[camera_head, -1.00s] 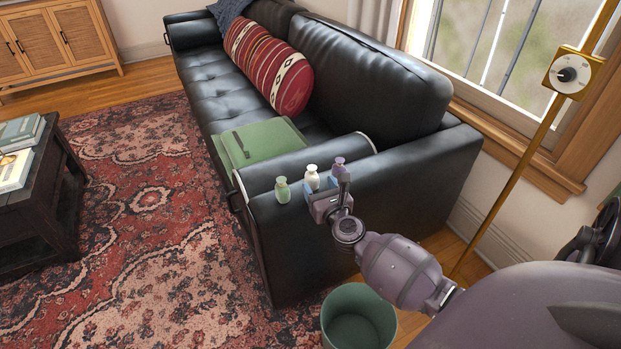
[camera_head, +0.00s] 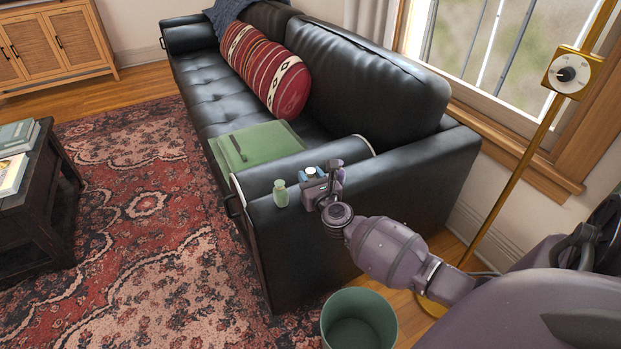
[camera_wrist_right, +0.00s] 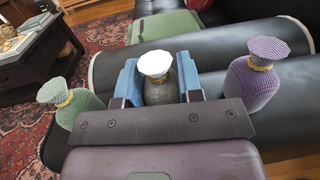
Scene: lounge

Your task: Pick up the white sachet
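The white sachet (camera_wrist_right: 157,65), a small vase-shaped bag with a flared white top and a gold tie, stands upright on the black sofa arm. Its top also shows in the head view (camera_head: 311,171). My right gripper (camera_wrist_right: 162,82) is open around it, with one blue finger on each side; its lower body is shaded and partly hidden. My right gripper also shows in the head view (camera_head: 314,178). A green sachet (camera_head: 280,193) stands to the left and a purple sachet (camera_wrist_right: 254,72) to the right. My left gripper is not in view.
The black sofa arm (camera_head: 400,185) supports the sachets. A folded green blanket (camera_head: 255,144) lies on the seat. A green bin (camera_head: 358,318) stands on the floor in front. A brass lamp pole (camera_head: 510,170) rises at the right, and a dark table (camera_head: 40,210) is at the left.

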